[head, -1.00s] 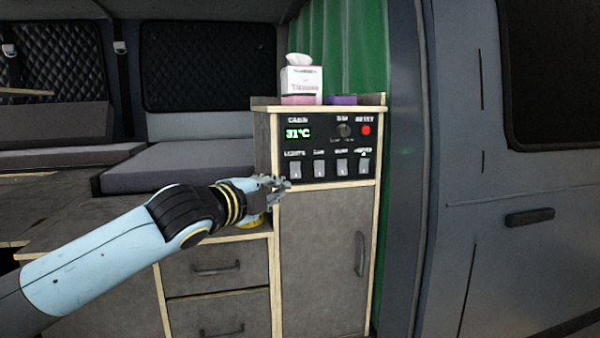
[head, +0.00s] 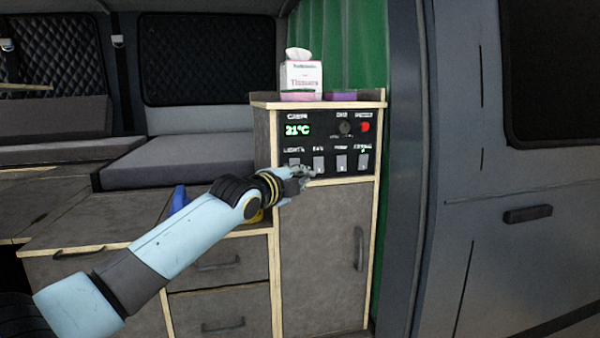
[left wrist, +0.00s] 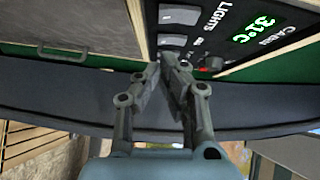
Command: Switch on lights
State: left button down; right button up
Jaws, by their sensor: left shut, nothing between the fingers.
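The dark control panel (head: 328,145) is set in the upper part of the cabinet. It has a row of several pale rocker switches. The lights switch (head: 294,162) is at the left end, partly hidden by my gripper; it also shows in the left wrist view (left wrist: 180,15) beside the LIGHTS label. My left gripper (head: 306,172) is shut and empty, its fingertips in front of the panel's lower left. In the left wrist view, the fingertips (left wrist: 170,58) are close to the second switch (left wrist: 172,40). I cannot tell whether they touch it. My right gripper is not in view.
A tissue box (head: 301,76) and a purple box (head: 341,96) stand on the cabinet top. A yellow thing (head: 256,216) and a blue thing (head: 180,198) are on the lower counter, partly behind my arm. The van's door pillar (head: 410,170) is at right.

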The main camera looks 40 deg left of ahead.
pick_arm(q)
jog(key=shift+w+a+f, duration=0.1)
jog(key=shift+w+a, duration=0.35)
jog(key=shift+a, duration=0.2)
jog(key=shift+w+a+f, duration=0.1)
jog(key=shift+w+a, duration=0.35)
jog(key=shift+a, duration=0.15)
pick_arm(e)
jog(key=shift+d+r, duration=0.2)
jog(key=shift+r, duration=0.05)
